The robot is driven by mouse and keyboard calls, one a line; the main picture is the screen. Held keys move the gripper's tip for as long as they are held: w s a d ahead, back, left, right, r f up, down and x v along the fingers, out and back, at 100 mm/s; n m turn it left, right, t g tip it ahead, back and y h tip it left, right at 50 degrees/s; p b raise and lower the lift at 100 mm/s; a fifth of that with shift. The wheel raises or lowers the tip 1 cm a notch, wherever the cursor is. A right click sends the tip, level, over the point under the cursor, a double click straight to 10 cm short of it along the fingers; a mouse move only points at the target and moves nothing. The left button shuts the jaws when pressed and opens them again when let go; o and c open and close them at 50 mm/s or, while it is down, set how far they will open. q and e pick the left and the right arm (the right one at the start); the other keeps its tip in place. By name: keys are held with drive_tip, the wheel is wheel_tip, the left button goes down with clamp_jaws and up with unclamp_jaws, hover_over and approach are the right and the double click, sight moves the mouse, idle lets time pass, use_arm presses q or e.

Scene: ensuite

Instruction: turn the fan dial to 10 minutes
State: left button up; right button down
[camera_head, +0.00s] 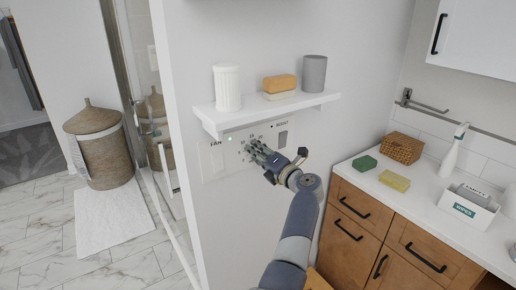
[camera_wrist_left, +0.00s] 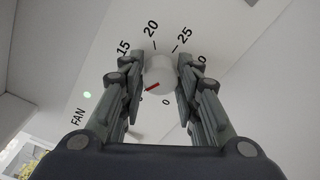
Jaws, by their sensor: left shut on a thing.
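The fan dial (camera_wrist_left: 160,74) is a round white knob with a red pointer mark, on the white wall panel (camera_head: 212,166) labelled FAN. In the wrist view the red mark points to the lower left, near a label mostly hidden by a finger. The numbers 15, 20 and 25 show above the knob and a 0 below it. My left gripper (camera_head: 257,151) is at the panel, its fingers on either side of the dial and shut on it. The gripper hides the dial in the head view. My right gripper is out of view.
A white shelf (camera_head: 272,109) sticks out just above the panel, holding a white ribbed jar (camera_head: 228,88), a soap block (camera_head: 279,84) and a grey cup (camera_head: 313,74). A counter with wooden drawers (camera_head: 358,208) stands to the right. A green light (camera_wrist_left: 87,95) shows beside FAN.

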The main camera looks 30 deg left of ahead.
use_arm(q)
drive_tip(key=shift+r+m+p, duration=0.1)
drive_tip(key=shift+m+p, duration=0.8)
drive_tip(key=shift+m, duration=0.7)
drive_tip(key=o, duration=1.1)
drive_tip(key=shift+w, duration=0.1)
drive_tip(key=shift+f, duration=0.2)
